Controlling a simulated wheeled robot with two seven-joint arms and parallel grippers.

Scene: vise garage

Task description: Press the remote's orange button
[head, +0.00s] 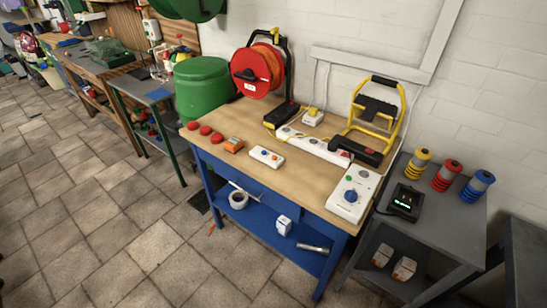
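A small white box with small coloured buttons (267,156) lies flat near the front edge of the wooden-topped workbench (285,184); it looks like the remote. One of its buttons seems orange, but the buttons are too small to tell apart surely. A larger white control box (346,208) with a blue knob and green and red buttons lies at the bench's right end. Neither of my grippers is in view.
An orange device (234,145) and several red discs (205,130) lie left of the small box. Behind are a white power strip (309,143), a red cable reel (249,76) and a yellow-framed lamp (402,116). A grey side table (452,221) stands right.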

